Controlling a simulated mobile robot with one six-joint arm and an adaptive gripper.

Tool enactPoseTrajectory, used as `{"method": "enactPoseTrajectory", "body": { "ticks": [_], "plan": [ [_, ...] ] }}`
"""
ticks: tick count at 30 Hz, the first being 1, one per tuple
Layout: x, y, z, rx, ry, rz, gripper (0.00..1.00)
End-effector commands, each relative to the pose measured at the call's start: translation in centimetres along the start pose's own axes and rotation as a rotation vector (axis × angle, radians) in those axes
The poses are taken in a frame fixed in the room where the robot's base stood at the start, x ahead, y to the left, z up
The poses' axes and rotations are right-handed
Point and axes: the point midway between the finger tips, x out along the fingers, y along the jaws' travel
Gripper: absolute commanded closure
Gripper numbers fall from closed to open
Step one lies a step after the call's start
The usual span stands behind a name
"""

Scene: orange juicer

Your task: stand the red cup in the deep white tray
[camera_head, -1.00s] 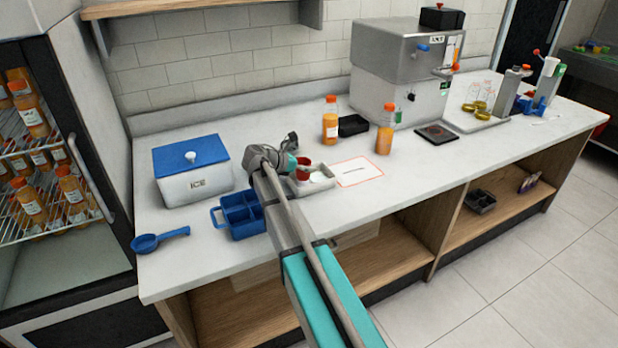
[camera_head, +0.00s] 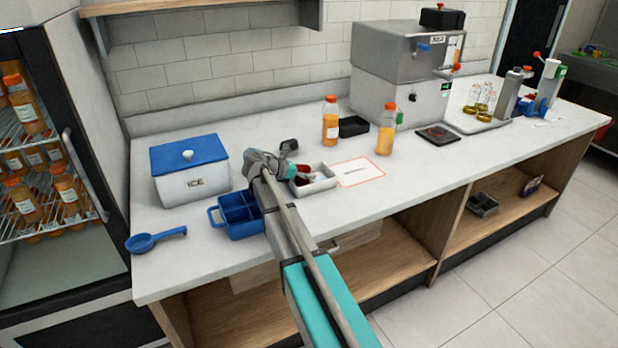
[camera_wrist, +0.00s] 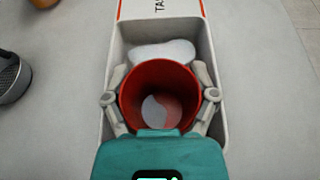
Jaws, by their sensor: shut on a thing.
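The red cup (camera_wrist: 160,66) is between the fingers of my gripper (camera_wrist: 160,97) in the wrist view, its open mouth facing the camera. My gripper is shut on it, one finger on each side. The deep white tray (camera_wrist: 211,45) lies around and below the cup, with its walls outside both fingers. A pale object (camera_wrist: 172,50) lies in the tray beyond the cup. In the head view the tray (camera_head: 324,187) is on the counter, and the cup (camera_head: 301,170) shows partly behind my gripper (camera_head: 298,172). I cannot tell whether the cup touches the tray floor.
A blue divided caddy (camera_head: 244,231) stands left of my arm, with the ice box (camera_head: 192,185) behind it and a blue scoop (camera_head: 148,242) farther left. Juice bottles (camera_head: 330,128) stand behind the tray. A red-edged card (camera_head: 360,172) lies right of it.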

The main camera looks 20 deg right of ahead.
Motion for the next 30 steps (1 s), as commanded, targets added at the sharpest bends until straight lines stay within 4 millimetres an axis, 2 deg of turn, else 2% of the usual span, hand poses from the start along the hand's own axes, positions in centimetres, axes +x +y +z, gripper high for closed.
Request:
{"method": "enactPoseTrajectory", "body": {
  "ticks": [18, 19, 22, 30],
  "plan": [
    [0.3, 0.01, -0.79, 0.0, 0.0, 0.0, 0.5],
    [0.25, 0.01, -0.67, 0.0, 0.0, 0.0, 0.2],
    [0.23, 0.01, -0.65, 0.0, 0.0, 0.0, 0.01],
    [0.21, 0.01, -0.65, 0.0, 0.0, 0.001, 0.0]
  ]
}}
